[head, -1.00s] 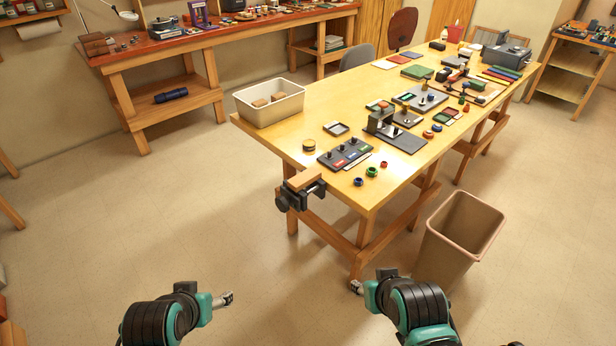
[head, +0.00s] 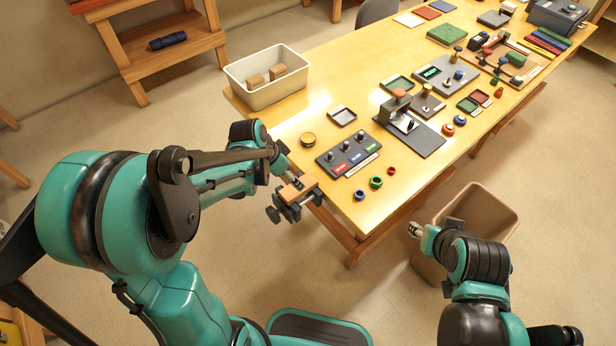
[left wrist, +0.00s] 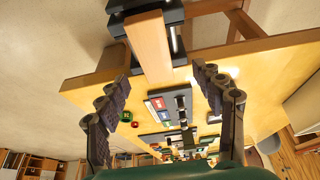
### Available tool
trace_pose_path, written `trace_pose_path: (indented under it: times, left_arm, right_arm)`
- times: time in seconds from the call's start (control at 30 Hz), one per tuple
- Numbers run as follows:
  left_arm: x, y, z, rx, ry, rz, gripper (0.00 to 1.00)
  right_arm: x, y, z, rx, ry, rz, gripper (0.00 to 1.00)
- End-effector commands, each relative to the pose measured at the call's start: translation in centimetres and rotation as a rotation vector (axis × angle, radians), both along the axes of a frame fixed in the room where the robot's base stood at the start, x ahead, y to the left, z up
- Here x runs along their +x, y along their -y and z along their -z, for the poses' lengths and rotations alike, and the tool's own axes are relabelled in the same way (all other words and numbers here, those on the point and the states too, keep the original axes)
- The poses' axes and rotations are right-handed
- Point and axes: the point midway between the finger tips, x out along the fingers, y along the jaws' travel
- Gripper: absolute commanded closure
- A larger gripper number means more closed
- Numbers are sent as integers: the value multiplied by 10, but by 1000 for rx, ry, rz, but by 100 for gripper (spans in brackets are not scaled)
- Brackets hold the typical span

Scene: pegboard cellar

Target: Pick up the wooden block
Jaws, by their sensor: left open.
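A light wooden block (head: 292,191) sits in the black vise (head: 284,208) at the table's near corner. In the left wrist view the block (left wrist: 149,48) extends from between the dark vise jaws (left wrist: 199,8) toward the middle of the picture. My left gripper (head: 286,168) is just behind the block in the head view, partly hidden by its own arm. In the left wrist view my left gripper (left wrist: 162,82) is open, its two dark fingers apart with nothing between them; the block appears beyond the fingertips. My right gripper (head: 413,230) is by the waste bin, too small to read.
The white tub (head: 236,91) with two brown blocks (head: 267,77) stands on the table (head: 312,101). A dark panel with knobs (head: 335,162), coloured rings (head: 376,182) and a round yellow-topped tin (head: 308,139) lie near the vise. The waste bin (head: 484,208) stands on the floor.

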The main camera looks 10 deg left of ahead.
Motion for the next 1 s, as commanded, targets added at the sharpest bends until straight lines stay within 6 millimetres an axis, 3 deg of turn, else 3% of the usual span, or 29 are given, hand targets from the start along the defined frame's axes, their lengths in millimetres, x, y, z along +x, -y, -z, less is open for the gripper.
trace_pose_path:
  times: [0.5, 0.73, 0.77, 0.93, 1.0]
  left_arm:
    - [16, 22, 61, 1, 2, -2, 33]
    - [17, 23, 62, 0, 1, -3, 33]
    - [17, 23, 61, 0, 1, -3, 38]
    - [17, 23, 61, 0, 1, -4, 83]
    - [17, 23, 61, 0, 1, -3, 86]
  right_arm:
    - [0, 0, 34, 0, 0, 0, 60]
    - [0, 0, 32, 0, 0, 0, 60]
    - [0, 0, 32, 0, 0, 0, 60]
    - [0, 0, 32, 0, 0, 0, 60]
    - [0, 0, 32, 0, 0, 0, 60]
